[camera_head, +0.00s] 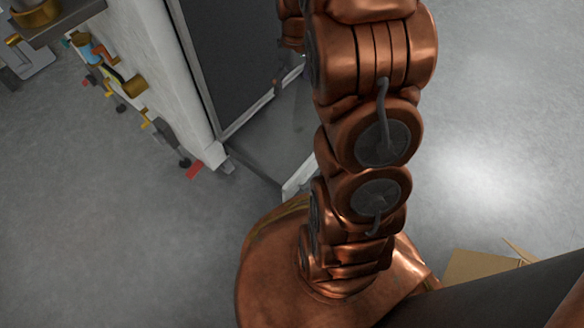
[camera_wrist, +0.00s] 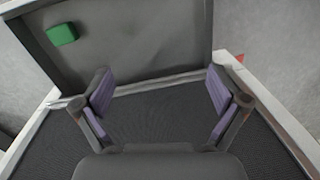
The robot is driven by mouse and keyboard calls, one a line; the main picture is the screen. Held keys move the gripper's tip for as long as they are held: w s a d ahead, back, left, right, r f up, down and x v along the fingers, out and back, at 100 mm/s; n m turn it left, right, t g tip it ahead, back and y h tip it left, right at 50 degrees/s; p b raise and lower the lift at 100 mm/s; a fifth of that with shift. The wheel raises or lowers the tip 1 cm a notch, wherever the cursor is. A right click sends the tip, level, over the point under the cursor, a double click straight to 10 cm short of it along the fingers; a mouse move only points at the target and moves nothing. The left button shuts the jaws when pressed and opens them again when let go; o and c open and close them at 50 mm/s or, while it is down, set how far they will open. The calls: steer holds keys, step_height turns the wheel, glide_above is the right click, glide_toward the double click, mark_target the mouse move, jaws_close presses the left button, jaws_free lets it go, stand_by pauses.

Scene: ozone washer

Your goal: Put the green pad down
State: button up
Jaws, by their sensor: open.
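The green pad (camera_wrist: 61,34) is a small bright green block in the upper left of the wrist view. It rests against a dark grey panel (camera_wrist: 135,40) and stands apart from my gripper. My gripper (camera_wrist: 160,84) is open, its two purple-lined fingers wide apart with nothing between them. The pad lies beyond the left finger, up and to the left. The head view shows neither the pad nor my gripper's fingers.
A white-framed machine (camera_head: 168,75) with a dark panel (camera_head: 232,55) stands at the upper left of the head view. Coloured fittings (camera_head: 97,55) line its side. A cardboard piece (camera_head: 478,268) lies at lower right. Grey floor (camera_head: 90,240) is clear at lower left.

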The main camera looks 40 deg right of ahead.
steer(key=s+a+r+g, duration=0.1)
steer(key=s+a+r, duration=0.5)
steer(key=s+a, duration=0.7)
steer(key=s+a+r+m+g, duration=0.1)
steer(key=s+a, duration=0.3)
steer(key=s, duration=0.7)
steer(key=shift+s+a+r+m+h, duration=0.25)
steer(key=shift+a+r+m+h, duration=0.05)
steer(key=shift+a+h, duration=0.1)
